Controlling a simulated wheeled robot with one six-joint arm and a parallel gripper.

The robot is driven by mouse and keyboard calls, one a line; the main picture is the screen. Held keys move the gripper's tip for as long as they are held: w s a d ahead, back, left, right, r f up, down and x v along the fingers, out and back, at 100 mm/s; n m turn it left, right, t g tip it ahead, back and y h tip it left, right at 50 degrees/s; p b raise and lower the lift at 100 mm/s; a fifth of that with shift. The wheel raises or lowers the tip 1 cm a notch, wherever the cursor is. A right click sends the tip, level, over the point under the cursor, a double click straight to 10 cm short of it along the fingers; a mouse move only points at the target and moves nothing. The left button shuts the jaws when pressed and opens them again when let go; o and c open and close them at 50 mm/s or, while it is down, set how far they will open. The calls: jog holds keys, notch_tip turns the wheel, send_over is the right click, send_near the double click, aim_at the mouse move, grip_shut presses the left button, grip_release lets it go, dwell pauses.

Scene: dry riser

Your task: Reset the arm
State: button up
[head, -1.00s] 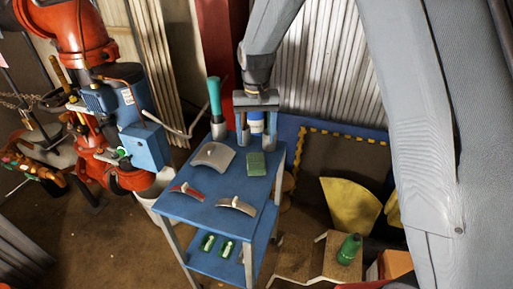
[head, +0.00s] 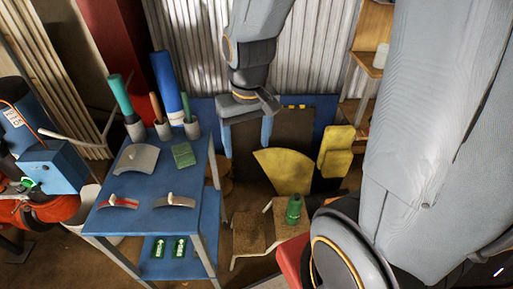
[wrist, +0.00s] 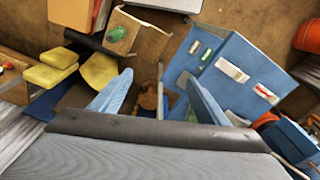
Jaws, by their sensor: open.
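My gripper (head: 246,142) hangs from my arm with its two blue-tipped fingers apart and nothing between them. In the head view it appears right of the blue table (head: 157,219), in front of a dark panel. The wrist view also shows the fingers (wrist: 157,97) spread, with floor and the table's edge beyond them. A blue cylinder (head: 166,82) stands tilted at the back of the table, apart from my gripper.
The table holds a green-handled tool (head: 121,96), a grey curved plate (head: 136,158), a green block (head: 183,155) and two handled pieces. A green bottle (head: 293,209) stands on a small step at right. Yellow pieces (head: 283,171) lean behind it.

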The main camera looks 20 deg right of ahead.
jog(key=shift+s+d+f, duration=0.1)
jog(key=shift+s+d, duration=0.25)
jog(key=shift+s, duration=0.45)
jog(key=shift+s+d+f, duration=0.1)
jog(key=shift+s+d, duration=0.25)
jog(key=shift+s, duration=0.4)
